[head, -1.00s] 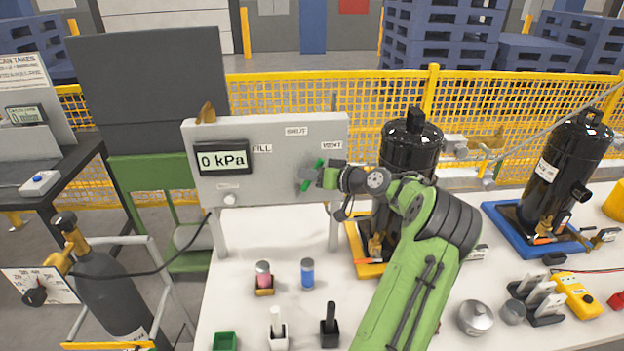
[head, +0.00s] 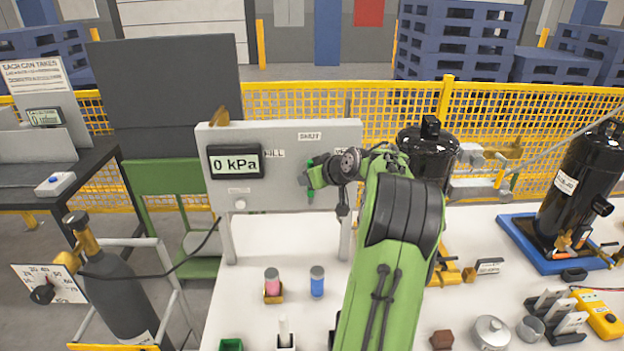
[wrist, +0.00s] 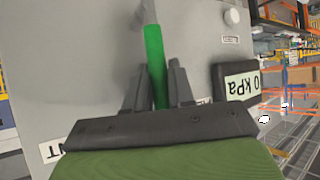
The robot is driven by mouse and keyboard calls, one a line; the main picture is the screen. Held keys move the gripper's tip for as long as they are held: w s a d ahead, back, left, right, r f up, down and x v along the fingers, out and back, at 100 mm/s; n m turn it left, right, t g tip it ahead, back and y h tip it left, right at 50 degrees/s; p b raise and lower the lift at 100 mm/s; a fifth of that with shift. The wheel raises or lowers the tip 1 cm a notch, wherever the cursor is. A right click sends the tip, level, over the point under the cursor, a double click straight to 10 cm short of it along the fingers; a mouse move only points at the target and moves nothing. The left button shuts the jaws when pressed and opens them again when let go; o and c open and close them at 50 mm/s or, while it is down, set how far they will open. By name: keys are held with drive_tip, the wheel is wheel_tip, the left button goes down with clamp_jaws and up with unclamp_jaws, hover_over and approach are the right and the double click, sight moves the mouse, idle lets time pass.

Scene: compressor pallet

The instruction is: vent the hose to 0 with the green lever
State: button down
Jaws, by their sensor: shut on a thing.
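The grey panel (head: 285,200) stands on legs over the white table. Its display (head: 236,162) reads 0 kPa. The green lever (head: 310,195) shows in part around my gripper (head: 308,179) and looks near upright. In the wrist view, the lever (wrist: 154,65) lies between the two dark fingers of my gripper (wrist: 159,75), which is shut on it. A white knob (wrist: 237,17) sits near the display.
A black compressor (head: 428,150) stands behind my arm, and another (head: 575,185) sits on a blue tray (head: 520,232) at right. Small pink (head: 272,278) and blue (head: 317,283) cans stand on the table before the panel. A gas cylinder (head: 115,285) stands at left.

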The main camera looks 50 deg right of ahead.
drive_tip(key=c, duration=1.3)
unclamp_jaws()
drive_tip(key=shift+c, duration=0.2)
drive_tip(key=p+v, duration=0.2)
drive_tip(key=v, duration=1.3)
drive_tip(key=shift+s+r, duration=0.2)
drive_tip(key=shift+s, duration=0.1)
drive_tip(key=shift+a, duration=0.15)
